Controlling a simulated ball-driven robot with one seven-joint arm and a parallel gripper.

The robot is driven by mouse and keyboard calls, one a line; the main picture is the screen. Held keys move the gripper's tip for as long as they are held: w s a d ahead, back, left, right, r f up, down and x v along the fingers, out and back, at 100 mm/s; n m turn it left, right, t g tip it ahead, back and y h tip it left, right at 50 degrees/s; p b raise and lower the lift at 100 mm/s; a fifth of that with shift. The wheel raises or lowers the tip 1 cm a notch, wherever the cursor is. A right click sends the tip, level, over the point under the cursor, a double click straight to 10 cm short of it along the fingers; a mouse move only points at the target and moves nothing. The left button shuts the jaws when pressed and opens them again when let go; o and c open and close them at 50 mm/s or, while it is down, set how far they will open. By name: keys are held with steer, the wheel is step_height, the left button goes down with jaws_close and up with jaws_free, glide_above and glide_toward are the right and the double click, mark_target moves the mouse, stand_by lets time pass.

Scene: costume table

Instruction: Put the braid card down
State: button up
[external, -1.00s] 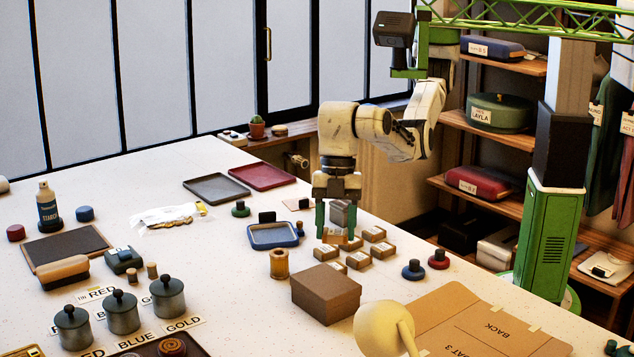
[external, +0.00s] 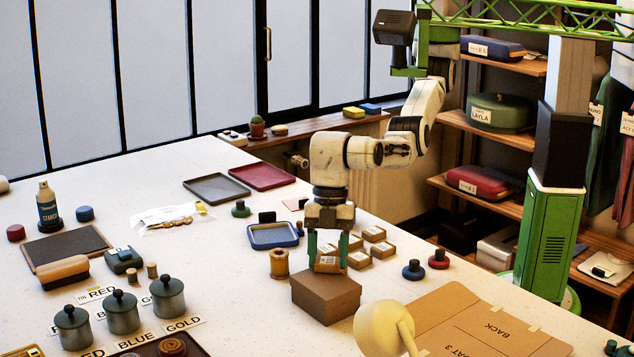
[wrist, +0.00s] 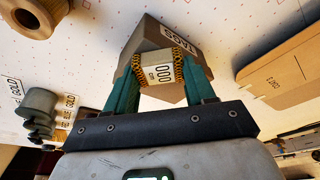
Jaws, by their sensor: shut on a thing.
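The braid card (external: 326,264) is a small tan card with gold braid at its sides and a white label. My gripper (external: 328,254) points down and is shut on it. The wrist view shows the card (wrist: 158,73) between the green fingertips of my gripper (wrist: 159,76). In the external view the card appears above or against the back of the brown cardboard box (external: 326,297). I cannot tell whether they touch. The box (wrist: 160,38) shows behind the card in the wrist view, with dark lettering on it.
Several similar small cards (external: 374,234) lie just right of my gripper. A wooden spool (external: 279,264) stands left of the box, and a blue tray (external: 272,236) lies behind it. A cream lamp (external: 383,328) and a cardboard folder (external: 480,325) are in front and to the right.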

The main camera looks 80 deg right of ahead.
steer(key=shift+f, duration=0.15)
steer(key=o, duration=1.1)
steer(key=v, duration=1.2)
steer(key=shift+b, duration=0.3)
